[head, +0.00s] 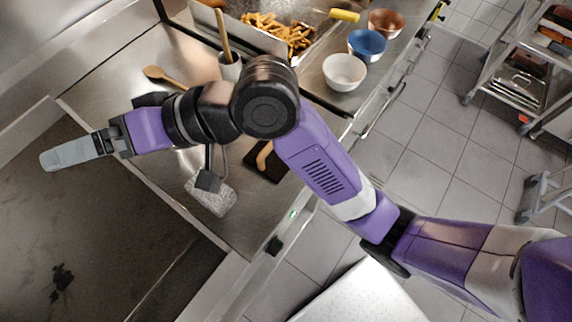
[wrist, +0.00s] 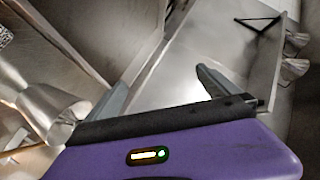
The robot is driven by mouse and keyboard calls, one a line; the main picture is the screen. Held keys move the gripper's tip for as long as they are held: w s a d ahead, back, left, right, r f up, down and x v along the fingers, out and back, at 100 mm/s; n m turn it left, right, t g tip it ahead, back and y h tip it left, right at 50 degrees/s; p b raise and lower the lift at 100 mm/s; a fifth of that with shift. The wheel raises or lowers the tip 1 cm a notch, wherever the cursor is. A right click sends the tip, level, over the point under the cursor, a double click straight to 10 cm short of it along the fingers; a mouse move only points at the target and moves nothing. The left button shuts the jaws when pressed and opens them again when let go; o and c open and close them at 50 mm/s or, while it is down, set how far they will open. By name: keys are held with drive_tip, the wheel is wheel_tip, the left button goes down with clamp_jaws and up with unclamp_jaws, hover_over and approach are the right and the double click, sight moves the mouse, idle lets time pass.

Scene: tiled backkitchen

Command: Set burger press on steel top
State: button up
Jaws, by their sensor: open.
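A dark square plate with a wooden handle, which looks like the burger press (head: 268,172), lies on the steel top (head: 115,85) in the head view, partly hidden behind my arm. I cannot make it out in the wrist view. My gripper (head: 52,158) reaches out left over the dark griddle, well away from the press. In the wrist view my gripper (wrist: 158,86) has its two fingers spread with nothing between them.
A textured silver block (head: 212,197) lies near the griddle (head: 150,255). White (head: 345,72), blue (head: 367,45) and copper (head: 386,22) bowls line the right edge.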

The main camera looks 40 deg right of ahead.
drive_tip(key=s+d+f+m+t+h, duration=0.2)
drive_tip(key=s+d+f+h, duration=0.1)
drive_tip(key=d+f, duration=0.1)
drive_tip(key=s+d+f+m+t+h, duration=0.3)
drive_tip(key=s+d+f, duration=0.1)
drive_tip(key=d+f, duration=0.1)
drive_tip(key=s+d+f+m+t+h, duration=0.3)
drive_tip(key=d+f, duration=0.1)
drive_tip(key=d, duration=0.1)
drive_tip(key=shift+s+d+f, duration=0.15)
drive_tip(key=shift+d+f, duration=0.05)
drive_tip(key=shift+f, duration=0.2)
drive_tip(key=s+d+n+h, duration=0.2)
drive_tip(key=s+d, duration=0.4)
drive_tip(key=s, duration=0.3)
drive_tip(key=s+d+n+h, duration=0.1)
drive_tip(key=s+d+n, duration=0.3)
drive_tip(key=s, duration=0.6)
drive_tip(key=shift+s+d+f+g+h, duration=0.15)
drive_tip(key=shift+d+f+g+h, duration=0.2)
drive_tip(key=shift+d, duration=0.85)
